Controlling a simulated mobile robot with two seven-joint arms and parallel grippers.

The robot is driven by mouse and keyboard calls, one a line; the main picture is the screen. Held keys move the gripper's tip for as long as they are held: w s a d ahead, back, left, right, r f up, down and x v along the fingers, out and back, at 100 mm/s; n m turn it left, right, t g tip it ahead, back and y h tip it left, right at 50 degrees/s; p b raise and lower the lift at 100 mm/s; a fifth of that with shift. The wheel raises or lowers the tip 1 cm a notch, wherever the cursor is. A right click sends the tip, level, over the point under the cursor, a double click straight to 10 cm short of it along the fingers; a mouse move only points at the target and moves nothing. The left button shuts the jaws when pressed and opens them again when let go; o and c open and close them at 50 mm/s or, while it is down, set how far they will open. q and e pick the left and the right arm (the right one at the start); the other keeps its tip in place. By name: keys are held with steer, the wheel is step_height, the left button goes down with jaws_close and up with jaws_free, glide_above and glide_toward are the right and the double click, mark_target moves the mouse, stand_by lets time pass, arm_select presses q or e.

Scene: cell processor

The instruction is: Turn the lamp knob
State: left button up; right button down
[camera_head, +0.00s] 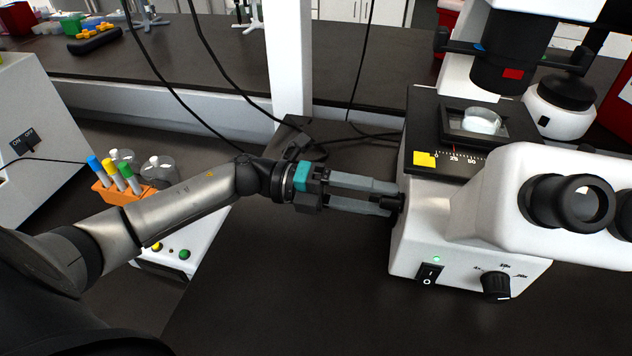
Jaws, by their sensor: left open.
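The white microscope (425,235) stands at the right of the bench. A black knob (497,285) with printed magnification marks is on its lower front, beside a power switch (429,275) with a small green light above it. A dark side knob (400,202) shows partly at the microscope's left side. My left gripper (391,198) points right, its two grey fingers apart, with the tips at this side knob. The fingers hide part of the knob, and I cannot tell whether they touch it. My right gripper is out of view.
An orange rack (117,192) with coloured tubes stands at the left, near small clear containers. Black cables run behind my left gripper. A white post (290,60) rises behind it. The dark bench (300,290) in front of the microscope is clear.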

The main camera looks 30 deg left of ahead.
arm_select(q)
steer(key=b+v, duration=0.1)
steer(key=v, duration=1.4)
